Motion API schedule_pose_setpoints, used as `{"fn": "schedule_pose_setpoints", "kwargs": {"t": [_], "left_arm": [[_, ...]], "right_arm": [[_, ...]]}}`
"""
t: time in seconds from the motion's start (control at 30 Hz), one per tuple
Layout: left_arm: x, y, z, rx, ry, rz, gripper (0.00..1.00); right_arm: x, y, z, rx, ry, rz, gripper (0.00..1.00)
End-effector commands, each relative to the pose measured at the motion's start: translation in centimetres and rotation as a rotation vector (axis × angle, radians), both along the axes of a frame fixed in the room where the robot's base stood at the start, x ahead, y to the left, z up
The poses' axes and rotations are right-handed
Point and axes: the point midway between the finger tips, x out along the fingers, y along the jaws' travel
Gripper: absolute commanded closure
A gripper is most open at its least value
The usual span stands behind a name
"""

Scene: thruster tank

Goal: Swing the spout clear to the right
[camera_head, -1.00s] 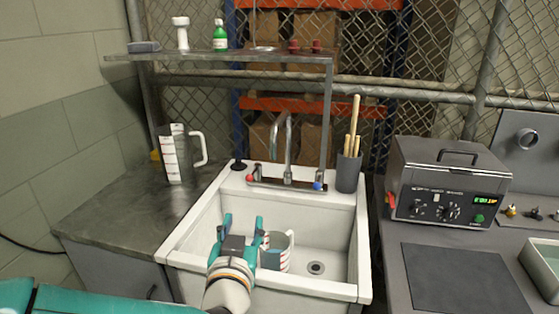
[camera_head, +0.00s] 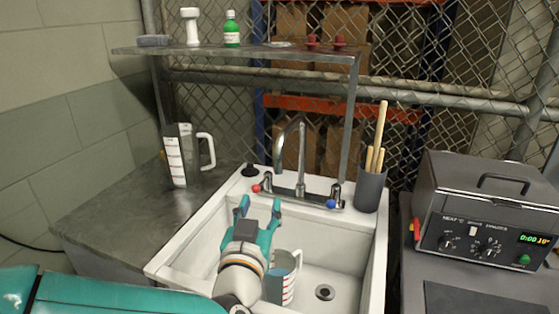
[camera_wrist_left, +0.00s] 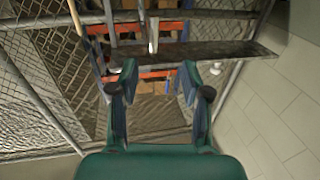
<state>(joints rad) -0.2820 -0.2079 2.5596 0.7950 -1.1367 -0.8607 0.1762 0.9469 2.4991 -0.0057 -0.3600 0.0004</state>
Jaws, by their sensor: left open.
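The chrome spout (camera_head: 301,152) rises from the faucet at the sink's back rim. It arches over, and its outlet end hangs to the left of its riser, over the basin side. The faucet has a red-marked tap on the left and a blue-marked tap on the right. My left gripper (camera_head: 257,207) is open and empty, below and left of the spout's outlet, with its fingers pointing toward the back rim. A gap shows between them and the spout. In the left wrist view the open fingers (camera_wrist_left: 159,70) show with nothing between them. My right gripper is out of view.
A measuring jug (camera_head: 282,277) stands in the white sink (camera_head: 340,255), beside my left wrist. A grey holder (camera_head: 370,188) with wooden sticks stands right of the faucet. Another jug (camera_head: 176,160) stands on the left counter. A shelf (camera_head: 230,54) spans above the faucet.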

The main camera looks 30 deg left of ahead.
Motion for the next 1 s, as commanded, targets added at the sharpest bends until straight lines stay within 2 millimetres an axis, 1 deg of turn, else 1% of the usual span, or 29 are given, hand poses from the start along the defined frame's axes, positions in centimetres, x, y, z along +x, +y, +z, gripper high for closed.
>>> {"fn": "schedule_pose_setpoints", "kwargs": {"t": [0.03,0.17,0.2,0.27,0.37,0.6,0.8,1.0], "left_arm": [[0.6,0.0,0.4,0.004,0.008,-0.003,0.53],[2.3,0.4,0.3,-0.002,0.013,-0.015,0.53],[3.3,0.8,0.2,-0.001,0.011,-0.015,0.53],[4.5,1.3,0.1,-0.002,0.01,-0.018,0.53],[6.6,2.1,-0.1,-0.003,0.005,-0.02,0.53],[11.3,4.1,0.0,-0.003,0.005,-0.024,0.53],[13.9,5.2,0.0,-0.003,0.003,-0.026,0.53],[14.9,5.6,-0.2,-0.003,0.004,-0.027,0.53]], "right_arm": [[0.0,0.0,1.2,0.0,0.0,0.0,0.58],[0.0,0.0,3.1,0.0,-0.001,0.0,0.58],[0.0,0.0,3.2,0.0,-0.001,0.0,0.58],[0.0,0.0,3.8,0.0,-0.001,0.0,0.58],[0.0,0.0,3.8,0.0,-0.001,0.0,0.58],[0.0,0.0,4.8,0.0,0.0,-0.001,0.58],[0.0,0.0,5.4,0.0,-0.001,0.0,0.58],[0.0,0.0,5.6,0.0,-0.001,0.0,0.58]]}}
